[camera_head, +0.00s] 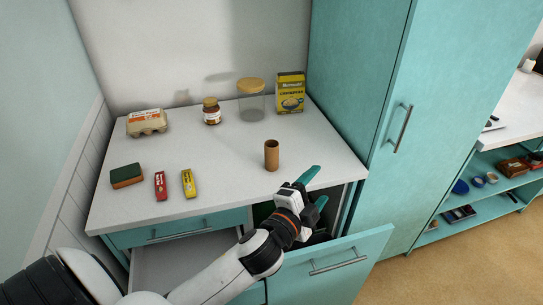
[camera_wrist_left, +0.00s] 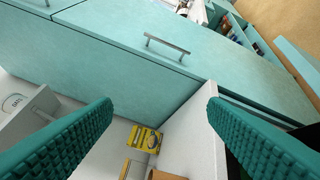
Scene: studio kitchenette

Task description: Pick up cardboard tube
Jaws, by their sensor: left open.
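The cardboard tube (camera_head: 271,155) is a short brown cylinder standing upright on the white countertop, near its front edge. My left gripper (camera_head: 317,187) is open and empty, with teal fingers. In the head view it appears to the right of the tube and lower in the picture, by the counter's front right corner, apart from the tube. In the left wrist view both fingers (camera_wrist_left: 160,112) are spread wide with nothing between them. A brown patch at the bottom edge there (camera_wrist_left: 166,175) looks like part of the tube, mostly cut off. My right gripper is not in view.
The countertop (camera_head: 210,165) also holds an egg carton (camera_head: 147,122), jar (camera_head: 212,112), lidded glass container (camera_head: 251,105), yellow box (camera_head: 290,93), sponge (camera_head: 126,176), and red (camera_head: 160,185) and yellow (camera_head: 188,183) small packs. An open drawer (camera_head: 335,265) juts out below; a tall teal cabinet (camera_head: 385,110) stands right.

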